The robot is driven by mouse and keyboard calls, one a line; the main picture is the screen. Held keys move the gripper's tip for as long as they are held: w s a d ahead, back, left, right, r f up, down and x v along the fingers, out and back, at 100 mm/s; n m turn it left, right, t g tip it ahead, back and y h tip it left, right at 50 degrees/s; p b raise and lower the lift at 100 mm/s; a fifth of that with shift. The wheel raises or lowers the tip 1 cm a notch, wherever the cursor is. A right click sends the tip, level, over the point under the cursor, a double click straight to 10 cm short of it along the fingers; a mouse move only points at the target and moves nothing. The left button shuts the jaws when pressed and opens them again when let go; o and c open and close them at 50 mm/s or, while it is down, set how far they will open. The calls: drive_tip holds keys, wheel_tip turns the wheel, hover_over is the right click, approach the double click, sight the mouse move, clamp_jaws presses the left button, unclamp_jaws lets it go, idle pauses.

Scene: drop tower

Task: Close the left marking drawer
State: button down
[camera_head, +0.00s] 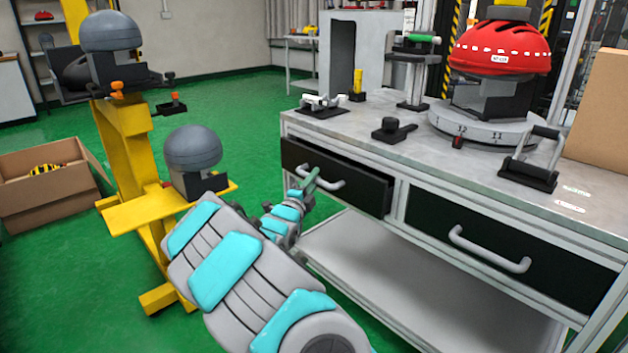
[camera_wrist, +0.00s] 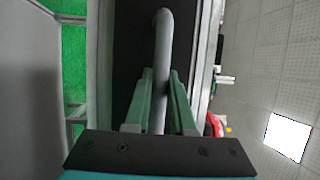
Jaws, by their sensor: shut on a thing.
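The left marking drawer (camera_head: 335,178) is a black-fronted drawer on the left under the workbench top. It stands partly open, its front pulled out from the bench frame. Its grey bar handle (camera_head: 322,178) is on the front. My gripper (camera_head: 309,183) is at this handle, at the handle's left part. In the wrist view, the green fingers (camera_wrist: 160,95) lie on both sides of the handle (camera_wrist: 164,50) and are shut on it. The drawer's inside is mostly hidden from the head view.
The right drawer (camera_head: 510,245) is shut, with its own handle (camera_head: 488,252). The benchtop (camera_head: 355,122) carries a red helmet (camera_head: 500,48) on a round stand and several tools. A yellow stand (camera_head: 130,150) with grey headforms is left of my arm. A cardboard box (camera_head: 50,190) lies far left.

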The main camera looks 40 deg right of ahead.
sight(325, 175)
drive_tip(key=d, duration=0.1)
drive_tip(key=d+b, duration=0.2)
drive_tip(key=shift+d+f, duration=0.3)
drive_tip(key=shift+w+d+r, duration=0.1)
drive_tip(key=shift+d+r, duration=0.1)
drive_tip(key=shift+d, duration=0.1)
drive_tip(key=c, duration=0.8)
unclamp_jaws()
drive_tip(key=shift+d, duration=0.15)
drive_tip(key=shift+o, duration=0.2)
drive_tip(key=v, duration=0.7)
drive_tip(key=shift+a+b, duration=0.3)
drive_tip(key=shift+a, duration=0.05)
